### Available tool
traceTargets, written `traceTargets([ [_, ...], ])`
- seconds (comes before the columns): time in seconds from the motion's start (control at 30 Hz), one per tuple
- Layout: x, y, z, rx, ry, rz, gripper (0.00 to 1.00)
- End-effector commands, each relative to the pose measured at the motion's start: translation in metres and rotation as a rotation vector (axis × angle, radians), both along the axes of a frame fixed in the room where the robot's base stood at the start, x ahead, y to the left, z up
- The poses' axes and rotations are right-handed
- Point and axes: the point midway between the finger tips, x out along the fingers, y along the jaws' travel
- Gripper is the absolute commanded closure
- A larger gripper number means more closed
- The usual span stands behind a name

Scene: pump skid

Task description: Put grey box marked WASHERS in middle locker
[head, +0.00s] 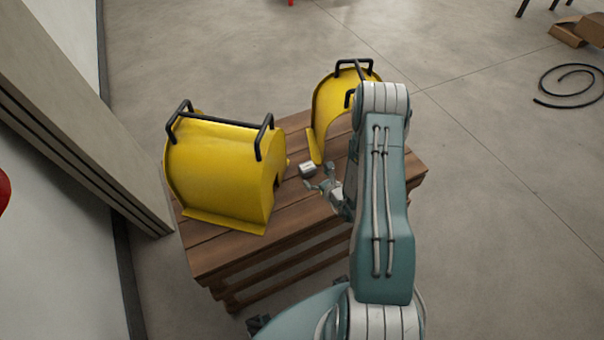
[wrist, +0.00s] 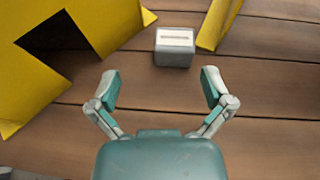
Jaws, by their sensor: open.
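A small grey box (head: 308,170) with a pale top label sits on the wooden table (head: 222,258) between two yellow covers. In the wrist view the grey box (wrist: 174,48) is upright, ahead of my fingertips and roughly centred between them; a dark line shows on its label, too small to read. My gripper (head: 322,186) is open and empty, just short of the box and apart from it. Both fingers show spread in the wrist view (wrist: 160,88). No locker can be made out in either view.
A large yellow cover (head: 215,170) with black handles stands left of the box. A second yellow cover (head: 330,105) stands behind it, close to the box's right side in the wrist view. A coiled black hose (head: 568,88) and a cardboard box (head: 570,32) lie on the floor at right.

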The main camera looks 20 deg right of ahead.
Motion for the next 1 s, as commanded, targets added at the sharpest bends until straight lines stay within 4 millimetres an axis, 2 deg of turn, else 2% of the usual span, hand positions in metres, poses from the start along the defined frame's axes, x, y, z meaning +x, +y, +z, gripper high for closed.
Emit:
traceTargets([
  [0.03, -0.006, -0.007, -0.013, 0.009, 0.015, -0.043, 0.00],
  [0.2, -0.009, -0.017, -0.029, 0.015, 0.030, -0.099, 0.00],
  [0.43, 0.024, -0.015, -0.042, 0.013, 0.029, -0.097, 0.00],
  [0.67, 0.044, -0.013, -0.049, 0.012, 0.029, -0.096, 0.00],
  [0.9, 0.077, -0.011, -0.061, 0.013, 0.030, -0.096, 0.00],
  [1.0, 0.085, -0.011, -0.064, 0.014, 0.030, -0.096, 0.00],
])
